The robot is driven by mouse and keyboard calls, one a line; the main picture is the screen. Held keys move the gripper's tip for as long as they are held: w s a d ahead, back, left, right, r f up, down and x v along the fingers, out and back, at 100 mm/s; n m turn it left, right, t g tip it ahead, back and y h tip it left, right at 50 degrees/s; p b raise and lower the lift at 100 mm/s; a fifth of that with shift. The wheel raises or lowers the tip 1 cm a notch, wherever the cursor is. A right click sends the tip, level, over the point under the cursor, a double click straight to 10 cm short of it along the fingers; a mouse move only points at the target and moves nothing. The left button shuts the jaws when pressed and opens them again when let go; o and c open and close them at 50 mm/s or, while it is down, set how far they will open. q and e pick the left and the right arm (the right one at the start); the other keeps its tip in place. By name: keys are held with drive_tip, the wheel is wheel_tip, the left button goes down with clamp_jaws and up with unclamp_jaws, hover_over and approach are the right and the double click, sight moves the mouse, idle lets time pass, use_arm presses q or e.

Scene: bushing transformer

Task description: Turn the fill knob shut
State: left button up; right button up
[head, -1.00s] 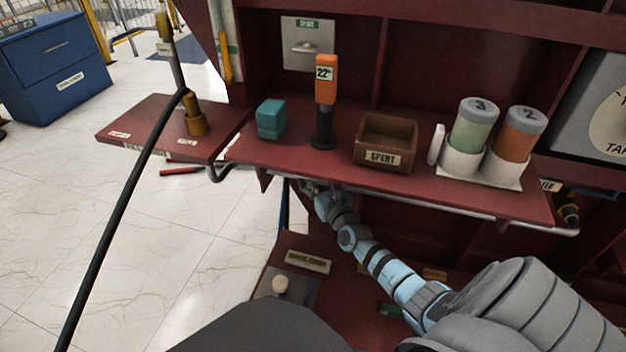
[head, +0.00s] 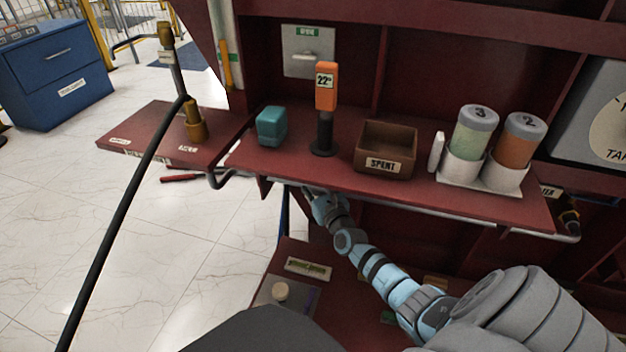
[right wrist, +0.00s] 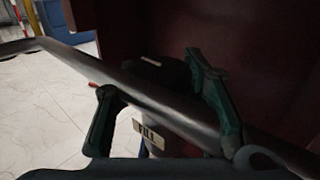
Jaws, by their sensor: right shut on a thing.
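In the right wrist view, a FILL label (right wrist: 149,131) sits on a pale body under the shelf. A dark knob (right wrist: 162,72) with a small pale mark shows above it, between my fingers. My right gripper (right wrist: 152,76) is shut on this knob, one finger on each side. A metal rail (right wrist: 180,106) crosses in front and hides part of the knob. In the head view, my right gripper (head: 315,192) is just below the shelf's front edge, and the knob cannot be made out there. My left gripper is not in view.
The red shelf (head: 335,174) holds a teal box (head: 271,125), an orange-topped 22° gauge (head: 326,88), a SPENT bin (head: 387,148) and two canisters (head: 473,132). A hose (head: 115,220) hangs at left. A lower red ledge (head: 345,305) lies below my right arm.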

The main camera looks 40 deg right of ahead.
drive_tip(key=m+g+h+p, duration=0.1)
drive_tip(key=m+h+p, duration=0.1)
drive_tip(key=h+p, duration=0.1)
drive_tip(key=shift+r+m+g+h, duration=0.1)
drive_tip(key=shift+m+g+h, duration=0.3)
drive_tip(key=shift+h, duration=0.1)
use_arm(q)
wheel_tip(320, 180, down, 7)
use_arm(e)
drive_tip(key=shift+m+g+h, duration=0.4)
drive_tip(key=shift+m+h, duration=0.1)
drive_tip(key=shift+h, duration=0.2)
drive_tip(key=shift+f+m+g+h, duration=0.2)
drive_tip(key=shift+m+g+h, duration=0.2)
drive_tip(key=shift+h, duration=0.1)
drive_tip(key=shift+m+g+h+b, duration=0.4)
drive_tip(key=m+g+h+b, duration=0.2)
drive_tip(key=m+g+h, duration=0.1)
drive_tip(key=shift+g, duration=0.3)
use_arm(q)
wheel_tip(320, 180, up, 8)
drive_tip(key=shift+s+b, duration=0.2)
drive_tip(key=shift+b, duration=0.25)
use_arm(e)
drive_tip(key=shift+m+g+h, duration=0.3)
drive_tip(key=shift+m+g, duration=0.1)
drive_tip(key=shift+g, duration=0.2)
